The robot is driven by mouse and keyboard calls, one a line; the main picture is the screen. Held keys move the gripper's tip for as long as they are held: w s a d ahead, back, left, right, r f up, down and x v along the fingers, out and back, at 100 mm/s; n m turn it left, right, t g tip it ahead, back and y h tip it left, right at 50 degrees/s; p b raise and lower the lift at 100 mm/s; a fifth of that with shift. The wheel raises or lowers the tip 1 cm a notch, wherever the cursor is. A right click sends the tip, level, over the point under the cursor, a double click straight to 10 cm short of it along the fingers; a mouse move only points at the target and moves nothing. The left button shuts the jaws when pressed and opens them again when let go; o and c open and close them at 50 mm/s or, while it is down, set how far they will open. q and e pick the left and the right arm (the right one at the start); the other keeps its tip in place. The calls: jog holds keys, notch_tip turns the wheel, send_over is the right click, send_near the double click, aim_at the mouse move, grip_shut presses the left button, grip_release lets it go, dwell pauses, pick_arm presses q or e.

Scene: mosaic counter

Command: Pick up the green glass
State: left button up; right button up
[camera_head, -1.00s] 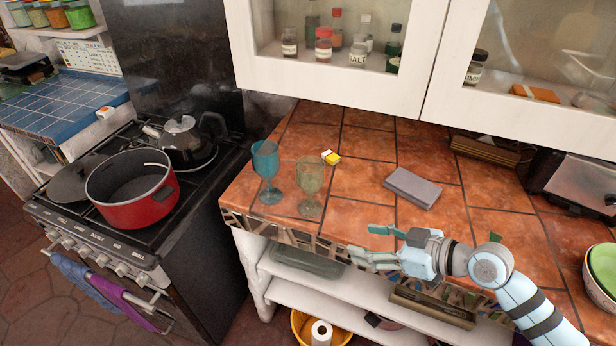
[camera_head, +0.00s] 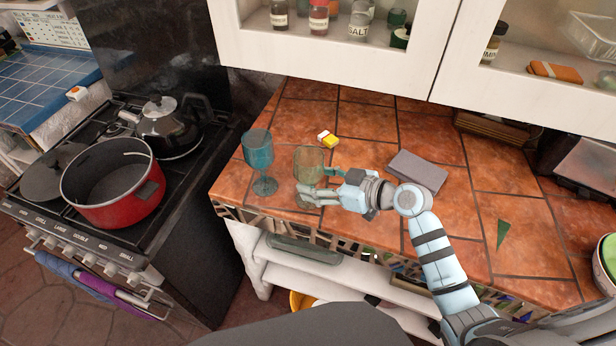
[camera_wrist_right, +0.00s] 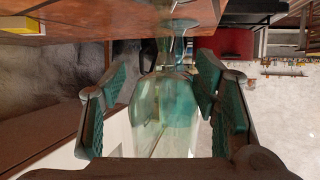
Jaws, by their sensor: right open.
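The green glass (camera_head: 309,162) is a clear greenish goblet standing upright on the tiled counter (camera_head: 355,215) near its front left edge. My right gripper (camera_head: 312,184) is open, with its fingers at the glass from the right. In the right wrist view the glass (camera_wrist_right: 165,112) lies between the two green-padded fingers (camera_wrist_right: 160,105), with small gaps on each side. A blue glass (camera_head: 258,152) stands to its left; it overlaps behind the green glass in the wrist view. My left gripper is not in view.
A yellow and white box (camera_head: 328,139) lies behind the green glass. A grey flat object (camera_head: 418,170) lies behind my right arm. The stove with a red pot (camera_head: 115,185) is left of the counter. White cabinets (camera_head: 330,60) hang above.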

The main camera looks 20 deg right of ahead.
jog(key=x, duration=0.2)
jog(key=shift+w+a+f, duration=0.1)
jog(key=shift+w+a, duration=0.05)
jog(key=shift+a, duration=0.25)
jog(key=shift+c, duration=0.7)
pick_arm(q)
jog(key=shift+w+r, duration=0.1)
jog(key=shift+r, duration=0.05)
pick_arm(e)
jog(key=c, duration=1.1)
jog(key=shift+o, duration=0.2)
